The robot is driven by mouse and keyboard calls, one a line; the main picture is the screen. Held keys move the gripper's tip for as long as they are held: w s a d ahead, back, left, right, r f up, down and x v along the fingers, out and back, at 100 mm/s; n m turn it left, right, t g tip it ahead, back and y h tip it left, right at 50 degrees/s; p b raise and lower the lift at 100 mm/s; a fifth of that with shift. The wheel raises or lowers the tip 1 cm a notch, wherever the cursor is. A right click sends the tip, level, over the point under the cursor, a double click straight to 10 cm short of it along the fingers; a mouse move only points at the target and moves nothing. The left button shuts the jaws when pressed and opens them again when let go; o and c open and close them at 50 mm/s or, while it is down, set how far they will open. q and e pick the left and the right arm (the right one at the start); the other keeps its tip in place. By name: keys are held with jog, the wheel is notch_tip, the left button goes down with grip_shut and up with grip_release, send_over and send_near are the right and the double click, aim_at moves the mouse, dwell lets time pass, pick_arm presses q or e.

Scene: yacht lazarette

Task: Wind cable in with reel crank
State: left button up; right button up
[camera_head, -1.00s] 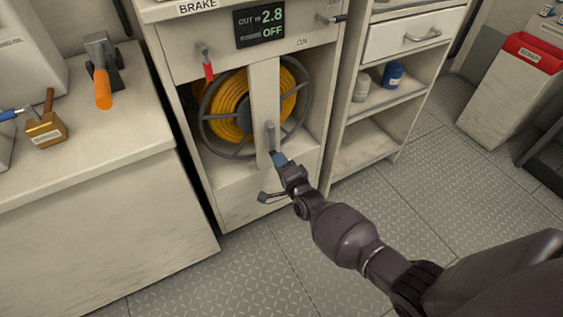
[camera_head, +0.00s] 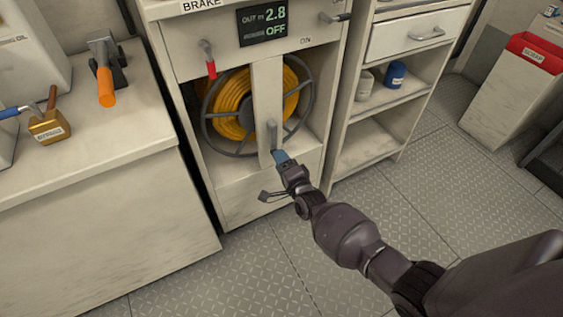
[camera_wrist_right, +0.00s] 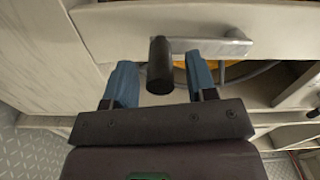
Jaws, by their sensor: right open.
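The cable reel (camera_head: 240,107), wound with yellow cable, sits inside the beige cabinet behind a vertical post. The grey reel crank (camera_head: 272,133) is on the front of that post. In the right wrist view the crank arm (camera_wrist_right: 215,46) ends in a dark knob (camera_wrist_right: 160,66). My right gripper (camera_head: 281,157) is at the crank's lower end. In the right wrist view my right gripper (camera_wrist_right: 160,88) is open, with one blue finger on each side of the knob and gaps visible. My left gripper is not in view.
A display (camera_head: 263,25) reads 2.8 out and OFF. The red-tipped brake lever (camera_head: 209,62) hangs down beside it. A counter (camera_head: 80,170) with a mallet and an orange-handled tool stands left. Open shelves (camera_head: 370,140) stand right. The floor in front is clear.

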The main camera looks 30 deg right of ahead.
jog(key=s+p, duration=0.2)
jog(key=s, duration=0.8)
jog(key=shift+s+d+p, duration=0.15)
jog(key=shift+s+p, duration=0.15)
jog(key=shift+s, duration=0.1)
